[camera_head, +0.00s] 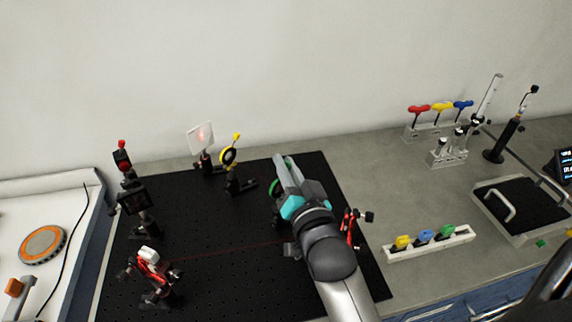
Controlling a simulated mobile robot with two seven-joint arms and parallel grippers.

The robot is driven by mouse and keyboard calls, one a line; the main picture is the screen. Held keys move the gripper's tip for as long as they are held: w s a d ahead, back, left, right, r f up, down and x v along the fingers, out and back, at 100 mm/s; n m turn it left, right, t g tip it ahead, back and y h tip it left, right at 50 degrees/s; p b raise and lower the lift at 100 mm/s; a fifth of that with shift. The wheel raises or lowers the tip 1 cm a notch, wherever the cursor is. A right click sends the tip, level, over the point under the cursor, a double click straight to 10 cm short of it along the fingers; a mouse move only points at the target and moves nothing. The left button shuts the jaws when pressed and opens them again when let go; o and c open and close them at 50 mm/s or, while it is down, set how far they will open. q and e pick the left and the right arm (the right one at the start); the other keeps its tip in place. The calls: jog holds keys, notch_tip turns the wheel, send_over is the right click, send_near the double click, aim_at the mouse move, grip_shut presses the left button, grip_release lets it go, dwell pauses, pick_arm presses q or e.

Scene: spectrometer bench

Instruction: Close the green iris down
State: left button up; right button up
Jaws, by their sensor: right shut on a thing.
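The green iris (274,188) stands on the black breadboard. Only a strip of its green ring shows at the left of my right gripper; the rest is hidden behind the gripper. My right gripper (284,168) reaches over it from the lower right, with its fingers at the top of the iris. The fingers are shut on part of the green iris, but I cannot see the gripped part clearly. My left gripper is not in view.
A yellow iris (228,156) and a white screen (201,138) with a faint reddish spot stand behind left on the breadboard (222,285). Dark mounts (135,200), a red mount (150,268) and another red mount (349,225) stand around. A tool rack (430,243) lies right.

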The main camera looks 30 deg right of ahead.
aim_at(271, 185)
grip_shut()
